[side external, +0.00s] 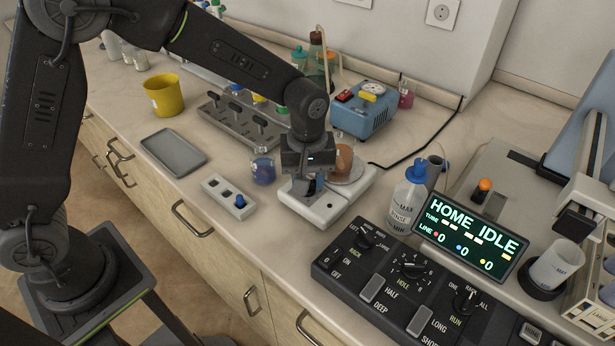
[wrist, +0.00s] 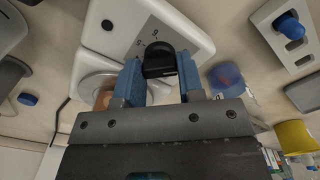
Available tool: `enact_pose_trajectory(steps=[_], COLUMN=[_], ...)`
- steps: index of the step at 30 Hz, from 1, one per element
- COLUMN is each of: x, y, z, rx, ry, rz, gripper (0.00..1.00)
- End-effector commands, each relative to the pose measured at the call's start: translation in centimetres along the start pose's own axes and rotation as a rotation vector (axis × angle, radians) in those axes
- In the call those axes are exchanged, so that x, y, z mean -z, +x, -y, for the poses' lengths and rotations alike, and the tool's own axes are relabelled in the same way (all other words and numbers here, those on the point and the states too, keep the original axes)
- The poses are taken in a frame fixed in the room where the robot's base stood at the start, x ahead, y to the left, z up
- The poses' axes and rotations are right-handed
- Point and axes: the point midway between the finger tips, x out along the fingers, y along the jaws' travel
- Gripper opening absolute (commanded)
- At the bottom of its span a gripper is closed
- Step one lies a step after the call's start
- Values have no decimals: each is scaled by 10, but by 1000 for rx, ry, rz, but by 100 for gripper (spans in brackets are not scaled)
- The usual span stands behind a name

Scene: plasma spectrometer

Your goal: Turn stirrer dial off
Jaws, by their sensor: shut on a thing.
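The stirrer is a white box (side external: 327,208) with a round plate and a vessel of orange-brown liquid (side external: 343,160) on its back part. It also fills the upper part of the wrist view (wrist: 110,35). Its black dial (wrist: 159,58) sits on the front face beside printed numbers. My gripper (wrist: 160,75) has its blue fingers on either side of the dial and is shut on it. In the side view my gripper (side external: 308,184) reaches down to the stirrer's front and hides the dial.
A beaker of blue liquid (side external: 263,168) stands close left of the stirrer. A small rack with a blue cap (side external: 229,196) is further left. A black control panel (side external: 400,285), a wash bottle (side external: 408,195) and a display reading HOME IDLE (side external: 471,236) are to the right.

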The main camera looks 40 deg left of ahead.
Motion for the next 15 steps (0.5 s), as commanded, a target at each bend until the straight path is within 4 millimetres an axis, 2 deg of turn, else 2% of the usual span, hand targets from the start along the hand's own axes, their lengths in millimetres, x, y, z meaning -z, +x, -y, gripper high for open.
enact_pose_trajectory(steps=[7, 8, 11, 15], x=[0, 0, 0, 0], y=[-2, -2, -2, -1], z=[-1, -1, -1, 0], rx=[-4, -4, -4, -2], ry=[-5, -5, -4, -3], rz=[-1, -1, 0, 0], gripper=[11, 37, 46, 46])
